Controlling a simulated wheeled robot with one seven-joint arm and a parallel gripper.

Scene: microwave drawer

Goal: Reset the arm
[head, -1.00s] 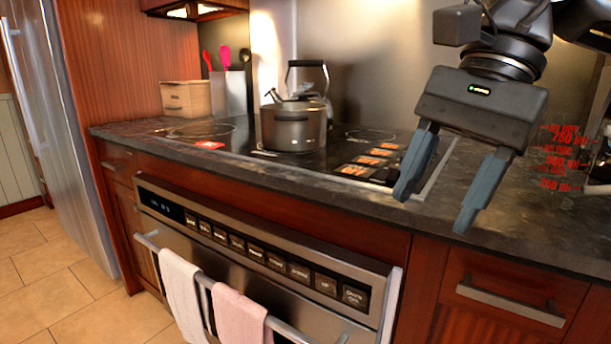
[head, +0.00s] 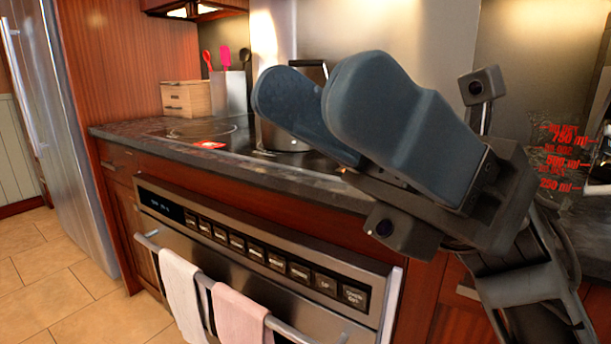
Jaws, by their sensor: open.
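My gripper (head: 318,100) is close to the camera in the head view, right of centre. Its two blue-grey fingers are apart and point up and to the left, with nothing between them. The arm comes in from the lower right. The gripper hides most of the kettle (head: 272,138) on the cooktop (head: 240,140), as well as the right part of the cooktop.
The oven-like drawer appliance (head: 300,310) below the counter is shut. A white towel (head: 181,290) and a pink towel (head: 240,316) hang on its handle. A wooden box (head: 186,99) stands at the back left. A clear measuring cup (head: 562,160) stands on the right.

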